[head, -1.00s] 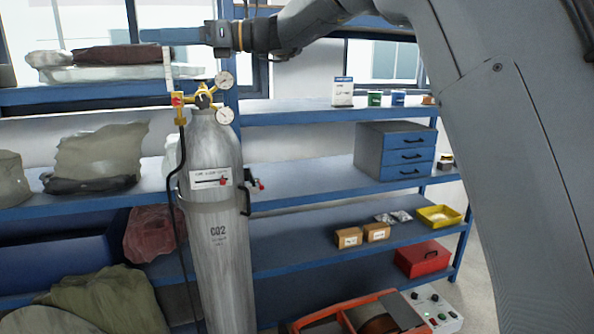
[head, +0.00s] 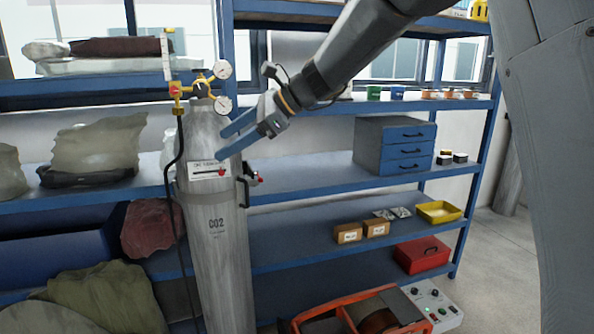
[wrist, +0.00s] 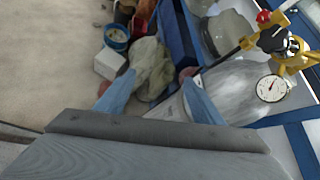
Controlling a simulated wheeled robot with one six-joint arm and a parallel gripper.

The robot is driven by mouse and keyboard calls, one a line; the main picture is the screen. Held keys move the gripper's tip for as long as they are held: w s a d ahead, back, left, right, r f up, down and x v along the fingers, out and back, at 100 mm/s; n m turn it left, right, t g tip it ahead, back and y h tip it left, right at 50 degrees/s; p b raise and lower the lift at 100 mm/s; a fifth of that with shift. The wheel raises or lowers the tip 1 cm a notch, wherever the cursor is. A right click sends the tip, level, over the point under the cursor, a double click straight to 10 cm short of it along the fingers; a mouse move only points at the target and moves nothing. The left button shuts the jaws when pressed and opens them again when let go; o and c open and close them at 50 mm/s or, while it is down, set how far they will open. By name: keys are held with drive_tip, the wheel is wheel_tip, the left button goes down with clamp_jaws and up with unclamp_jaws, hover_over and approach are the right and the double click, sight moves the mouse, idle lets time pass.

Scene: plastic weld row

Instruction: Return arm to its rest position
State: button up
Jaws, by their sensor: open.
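My gripper (head: 222,144) is open in the head view, its two blue fingers apart and pointing left and slightly down. Nothing shows between the fingers. It overlaps the upper right side of the grey CO2 cylinder (head: 220,250) in the picture; I cannot tell whether it touches. The arm comes down to it from the upper right. In the wrist view the blue fingers (wrist: 158,82) spread apart, with the cylinder (wrist: 235,88) beyond the right one. The cylinder's yellow valve with gauges (head: 203,84) is above and left of the gripper, and shows at the wrist view's upper right (wrist: 292,55).
Blue shelves (head: 310,185) stand behind the cylinder, holding a drawer unit (head: 395,146), small boxes (head: 362,231) and a red case (head: 422,256). A black hose (head: 172,180) hangs along the cylinder's left side. Open floor (head: 495,260) shows at the right.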

drive_tip(key=s+d+f+n+h+b, duration=0.2)
drive_tip(key=s+d+f+n+h, duration=0.15)
drive_tip(key=d+f, duration=0.7)
drive_tip(key=s+d+f+n+h+b, duration=0.1)
drive_tip(key=s+d+f+n+h, duration=0.3)
drive_tip(key=d+f, duration=0.6)
drive_tip(key=s+d+f+n+h+b, duration=0.3)
drive_tip(key=s+d+f+n, duration=0.4)
drive_tip(key=s+d+f, duration=0.7)
drive_tip(key=shift+s+d+f+h, duration=0.2)
drive_tip(key=shift+s+f+h, duration=0.35)
drive_tip(key=shift+s, duration=0.55)
drive_tip(key=shift+f, duration=0.1)
drive_tip(key=shift+c, duration=0.5)
